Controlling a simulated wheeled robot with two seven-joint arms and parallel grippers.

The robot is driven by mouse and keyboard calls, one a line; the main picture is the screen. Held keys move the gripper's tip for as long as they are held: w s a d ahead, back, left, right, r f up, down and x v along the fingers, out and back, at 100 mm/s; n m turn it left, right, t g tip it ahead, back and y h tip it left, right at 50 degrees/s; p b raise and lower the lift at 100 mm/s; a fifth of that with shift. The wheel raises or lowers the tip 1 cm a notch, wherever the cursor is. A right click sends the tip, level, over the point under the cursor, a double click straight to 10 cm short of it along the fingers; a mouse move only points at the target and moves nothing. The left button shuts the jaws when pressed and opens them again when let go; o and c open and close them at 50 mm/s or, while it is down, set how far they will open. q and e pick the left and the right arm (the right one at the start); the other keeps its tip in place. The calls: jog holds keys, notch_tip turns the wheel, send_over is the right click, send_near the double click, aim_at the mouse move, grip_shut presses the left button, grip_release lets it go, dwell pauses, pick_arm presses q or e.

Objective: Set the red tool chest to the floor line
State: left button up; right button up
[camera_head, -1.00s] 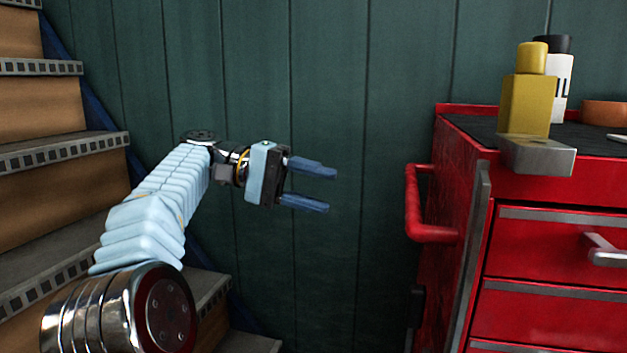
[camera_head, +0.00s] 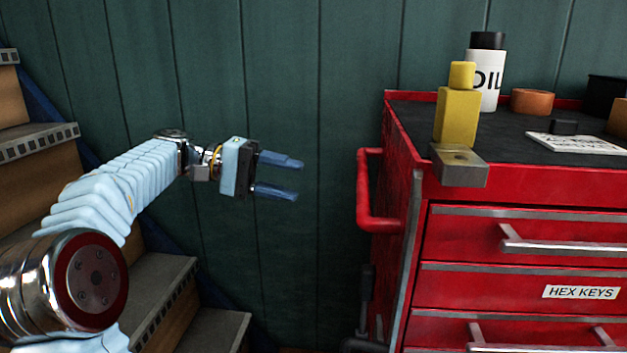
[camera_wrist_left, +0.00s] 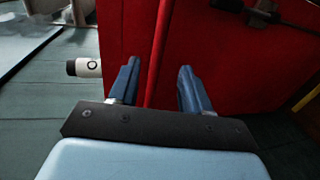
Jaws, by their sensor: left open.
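The red tool chest (camera_head: 396,185) stands at the right in the head view. A red bar handle (camera_head: 364,190) sticks out from its left side. Drawers with grey pulls face me, one labelled HEX KEYS. My left gripper (camera_head: 280,176) is open and empty, left of the side handle with a gap between them. In the left wrist view the open fingers (camera_wrist_left: 155,88) point toward the red side of the chest (camera_wrist_left: 225,50), and a narrow red bar shows between them. The floor line is not visible. My right gripper is not in view.
Stairs (camera_head: 205,325) rise at the left. A green panelled wall (camera_head: 290,60) stands behind.

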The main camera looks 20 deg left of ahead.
aim_at(362, 197)
pick_arm(q)
jog(key=b+x, duration=0.1)
jog(key=x, duration=1.3)
jog(key=shift+f, duration=0.1)
grip_shut()
jog(key=shift+a, duration=0.1)
